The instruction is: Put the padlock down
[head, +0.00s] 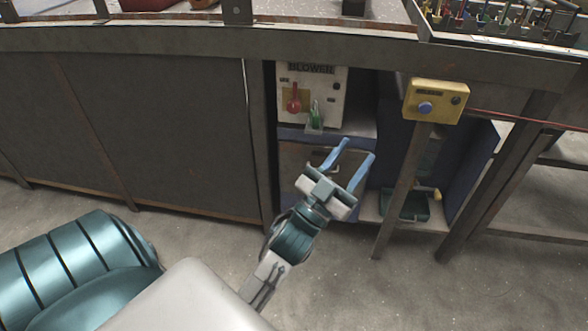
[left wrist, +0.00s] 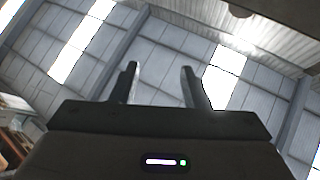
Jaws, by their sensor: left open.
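My left gripper (head: 355,151) is open, its two blue fingers spread and pointing up toward the right in the head view. Nothing shows between the fingers. In the left wrist view the open fingers (left wrist: 159,70) stand apart and empty against the ceiling. A small green item (head: 315,114) is at the lower right of the blower panel (head: 326,90), beside a red handle (head: 294,98). It may be the padlock, but it is too small to be sure. My right gripper is not in view.
The bench (head: 200,42) runs across the top of the head view. A yellow box with a blue button (head: 437,101) sits on a post right of my gripper. A dark green tray (head: 405,207) is on the low shelf. Open floor lies in front.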

